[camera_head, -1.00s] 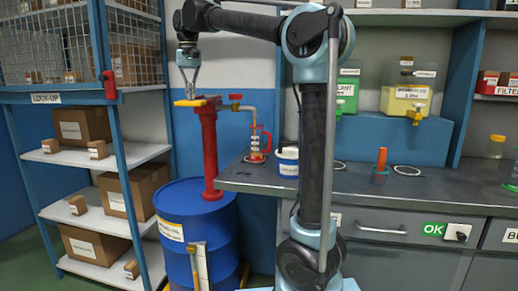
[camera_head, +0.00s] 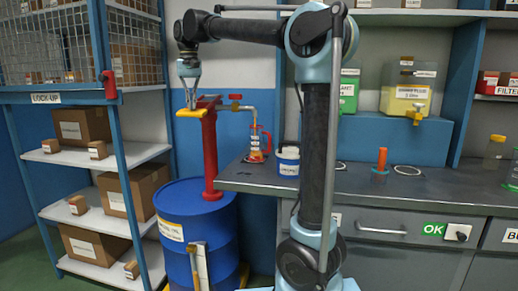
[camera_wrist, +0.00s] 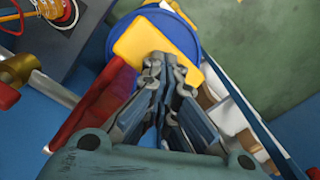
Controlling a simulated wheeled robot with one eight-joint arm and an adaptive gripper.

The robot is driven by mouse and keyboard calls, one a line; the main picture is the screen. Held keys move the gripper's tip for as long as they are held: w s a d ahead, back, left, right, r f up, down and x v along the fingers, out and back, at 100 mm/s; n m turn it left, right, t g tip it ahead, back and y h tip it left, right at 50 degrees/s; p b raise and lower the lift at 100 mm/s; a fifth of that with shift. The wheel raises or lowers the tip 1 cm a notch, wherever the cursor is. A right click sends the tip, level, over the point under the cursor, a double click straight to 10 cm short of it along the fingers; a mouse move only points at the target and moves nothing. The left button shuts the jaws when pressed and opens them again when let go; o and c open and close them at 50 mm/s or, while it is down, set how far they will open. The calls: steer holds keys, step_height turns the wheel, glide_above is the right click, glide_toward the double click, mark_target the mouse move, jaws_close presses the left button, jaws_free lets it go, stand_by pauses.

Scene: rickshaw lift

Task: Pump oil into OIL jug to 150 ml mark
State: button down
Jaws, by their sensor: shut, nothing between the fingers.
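The red hand pump (camera_head: 209,150) stands on the blue drum (camera_head: 190,220). Its yellow handle pad (camera_head: 191,113) sticks out to the left of the pump top. My gripper (camera_head: 190,104) is shut and empty, with its fingertips down at the top of the pad. In the wrist view the fingertips (camera_wrist: 165,68) overlap the yellow pad (camera_wrist: 130,45); whether they touch it is hard to tell. The OIL jug (camera_head: 257,152), clear with a red handle, stands on the bench corner under the spout (camera_head: 250,112). Orange oil shows in it, but the marks are too small to read.
A shelf rack (camera_head: 90,175) with boxes is at the left. A wooden-handled tool (camera_head: 196,265) is in front of the drum. A yellow-filled container (camera_head: 407,100) sits further right.

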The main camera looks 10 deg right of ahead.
step_height(320, 180, up, 10)
steer(key=shift+r, duration=0.25)
stand_by(0.7)
steer(key=shift+f, duration=0.15)
stand_by(0.4)
stand_by(4.3)
stand_by(0.5)
